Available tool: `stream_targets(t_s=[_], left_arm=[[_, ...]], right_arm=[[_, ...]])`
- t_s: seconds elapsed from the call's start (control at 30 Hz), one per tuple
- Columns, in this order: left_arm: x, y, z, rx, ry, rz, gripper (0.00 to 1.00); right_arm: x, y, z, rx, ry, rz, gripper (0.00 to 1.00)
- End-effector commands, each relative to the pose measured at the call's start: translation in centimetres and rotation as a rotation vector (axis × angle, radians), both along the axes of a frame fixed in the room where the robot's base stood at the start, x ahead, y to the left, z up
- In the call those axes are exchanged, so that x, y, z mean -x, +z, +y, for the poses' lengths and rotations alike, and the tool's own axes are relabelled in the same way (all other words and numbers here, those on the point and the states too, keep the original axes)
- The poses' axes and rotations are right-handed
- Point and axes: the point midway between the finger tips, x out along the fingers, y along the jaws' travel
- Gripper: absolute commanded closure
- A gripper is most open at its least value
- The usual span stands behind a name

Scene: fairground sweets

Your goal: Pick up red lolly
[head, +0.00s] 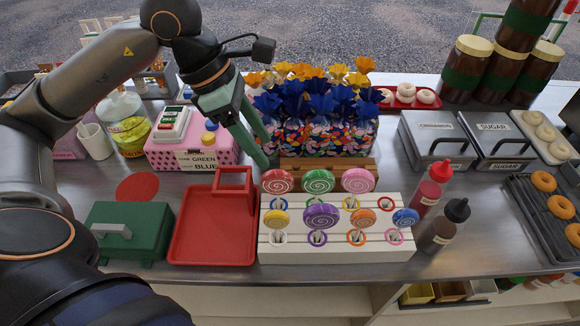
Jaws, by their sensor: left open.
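The red lolly (277,181), with a white swirl, stands upright at the left end of the back row in the white stepped stand (335,245). Beside it stand a green lolly (318,181) and a pink lolly (357,180). In front are a yellow lolly (277,218), a purple one (321,215), an orange one (363,217) and a blue one (405,217). My left gripper (263,152) is open and empty, its fingers pointing down just behind and above the red lolly in the picture. My right gripper is out of view.
Bagged sweets (318,127) with blue and yellow tops stand behind the stand, close to my left gripper. A red tray (213,230) and a green box (130,230) lie left. Sauce bottles (432,188) stand right. A pink box (190,152) is behind the tray.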

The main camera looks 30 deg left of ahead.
Motion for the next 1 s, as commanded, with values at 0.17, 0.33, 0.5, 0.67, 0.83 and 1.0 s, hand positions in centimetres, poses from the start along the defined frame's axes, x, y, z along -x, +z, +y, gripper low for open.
stream_targets(t_s=[0.17, 0.33, 0.5, 0.67, 0.83, 1.0], left_arm=[[-0.4, -2.1, -0.1, -0.032, 0.004, -0.002, 0.43], [-1.0, -4.9, -1.2, -0.027, 0.004, -0.003, 0.43], [-1.4, -6.4, -1.7, -0.027, 0.005, -0.005, 0.43], [-1.5, -7.8, -2.0, -0.027, 0.006, -0.001, 0.43], [-2.0, -10.3, -2.7, -0.024, 0.006, -0.003, 0.43], [-2.3, -11.5, -3.1, -0.026, 0.007, -0.006, 0.43]], right_arm=[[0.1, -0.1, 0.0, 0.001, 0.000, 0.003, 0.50], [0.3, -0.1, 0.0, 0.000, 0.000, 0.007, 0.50], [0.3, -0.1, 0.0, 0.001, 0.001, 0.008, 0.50], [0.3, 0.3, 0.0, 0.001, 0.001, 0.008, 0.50], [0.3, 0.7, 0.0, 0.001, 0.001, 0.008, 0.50], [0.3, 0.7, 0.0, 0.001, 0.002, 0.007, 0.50]])
